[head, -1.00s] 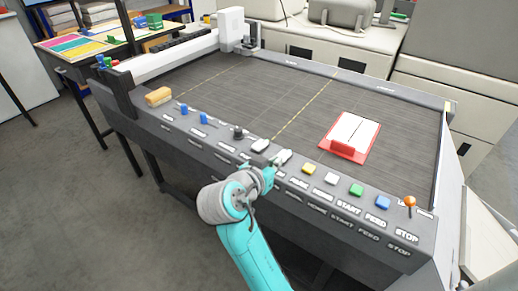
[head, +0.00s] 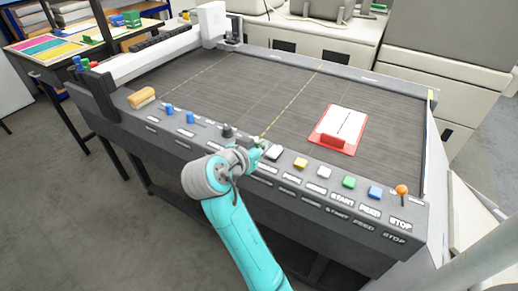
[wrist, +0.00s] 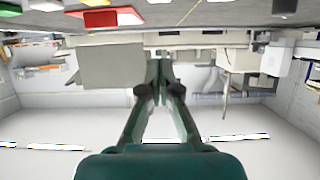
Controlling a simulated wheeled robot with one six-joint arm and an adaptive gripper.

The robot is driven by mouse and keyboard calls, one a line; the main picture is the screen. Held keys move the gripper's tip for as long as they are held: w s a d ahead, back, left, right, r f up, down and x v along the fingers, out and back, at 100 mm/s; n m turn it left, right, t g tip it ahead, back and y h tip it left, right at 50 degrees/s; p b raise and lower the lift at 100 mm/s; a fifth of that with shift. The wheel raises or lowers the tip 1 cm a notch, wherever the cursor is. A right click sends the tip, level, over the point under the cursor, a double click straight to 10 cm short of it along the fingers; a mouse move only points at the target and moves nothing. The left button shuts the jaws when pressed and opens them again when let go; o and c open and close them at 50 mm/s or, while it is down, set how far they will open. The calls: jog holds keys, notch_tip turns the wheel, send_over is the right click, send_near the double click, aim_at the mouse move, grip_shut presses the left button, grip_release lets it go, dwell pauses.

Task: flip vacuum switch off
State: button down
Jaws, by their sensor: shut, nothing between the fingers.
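My gripper (head: 257,143) is shut and empty at the front control panel (head: 160,122) of the cutting table. Its fingertips are over the panel between a dark knob (head: 227,130) and a pale rocker switch (head: 273,153). It hides the spot where another pale switch showed earlier. I cannot read which switch is the vacuum one, nor tell contact or switch position.
Right along the panel are yellow (head: 300,163), white (head: 324,172), green (head: 348,181) and blue (head: 375,192) buttons and an orange-topped stick (head: 402,190). Two blue controls are on the left. A red tray (head: 334,141) with a white sheet lies on the dark bed.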

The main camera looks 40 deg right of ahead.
send_over(270, 162)
jog(key=f, duration=0.2)
jog(key=shift+w+d+f, duration=0.15)
jog(key=shift+d+f, duration=0.15)
jog(key=shift+d, duration=0.1)
jog(key=shift+a+f, duration=0.25)
jog(key=shift+f, duration=0.95)
jog(key=shift+a+f, duration=0.1)
jog(key=shift+f, duration=0.7)
jog(key=shift+a+f+h, duration=0.1)
jog(key=shift+f+h, duration=0.2)
jog(key=shift+f, duration=0.15)
jog(key=shift+r, duration=0.2)
jog(key=shift+r, duration=0.7)
